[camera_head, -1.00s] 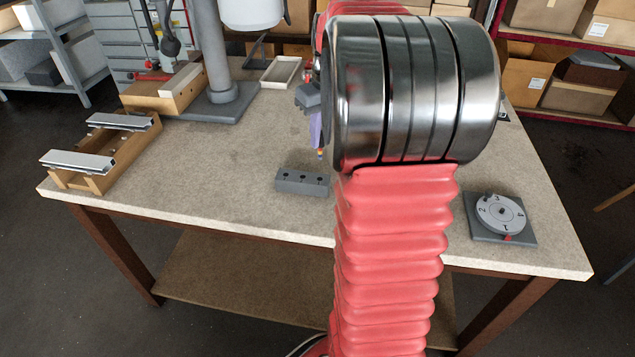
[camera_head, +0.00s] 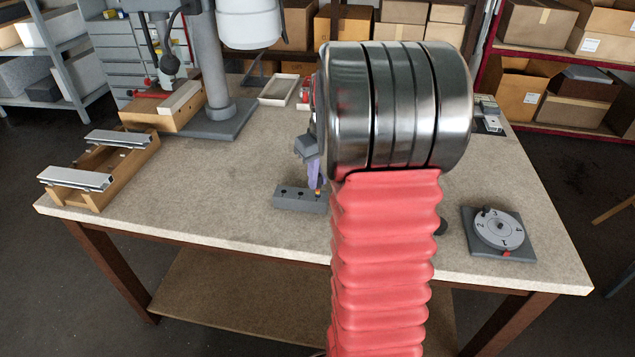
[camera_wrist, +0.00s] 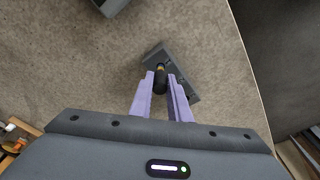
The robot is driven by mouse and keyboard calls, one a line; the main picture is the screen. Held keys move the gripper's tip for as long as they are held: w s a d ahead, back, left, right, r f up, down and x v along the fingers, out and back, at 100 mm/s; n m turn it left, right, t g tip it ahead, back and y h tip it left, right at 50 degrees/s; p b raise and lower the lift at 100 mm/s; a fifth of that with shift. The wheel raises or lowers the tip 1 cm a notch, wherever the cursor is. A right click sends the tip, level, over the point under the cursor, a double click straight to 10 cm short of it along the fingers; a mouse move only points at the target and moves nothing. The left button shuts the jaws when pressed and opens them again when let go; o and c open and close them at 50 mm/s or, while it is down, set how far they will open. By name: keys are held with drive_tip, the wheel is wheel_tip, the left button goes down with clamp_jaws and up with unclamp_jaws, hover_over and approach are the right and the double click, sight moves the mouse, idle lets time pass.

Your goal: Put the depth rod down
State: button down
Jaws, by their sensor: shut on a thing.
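My gripper (camera_head: 315,179) has purple fingers and is shut on the depth rod, a thin dark rod with a yellow band (camera_wrist: 160,80). In the head view only a small yellow and red bit of the rod (camera_head: 318,191) shows below the fingers. The grey block with holes (camera_head: 292,197) lies on the bench; the gripper is at its right part. In the wrist view the rod's end overlaps the grey block (camera_wrist: 185,88). I cannot tell whether the rod is in a hole, touching the block or just above it.
A dial plate (camera_head: 499,233) sits at the bench's right front. A wooden cradle with metal profiles (camera_head: 97,172) is at the left. A drill-press-like column (camera_head: 211,80) and a white tray (camera_head: 279,90) stand behind. The bench between cradle and block is clear.

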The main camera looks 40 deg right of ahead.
drive_tip(key=shift+f, duration=0.95)
drive_tip(key=c, duration=1.7)
unclamp_jaws()
drive_tip(key=shift+o, duration=0.2)
wheel_tip(320, 180, up, 12)
drive_tip(key=s, duration=0.2)
drive_tip(key=shift+a, duration=0.2)
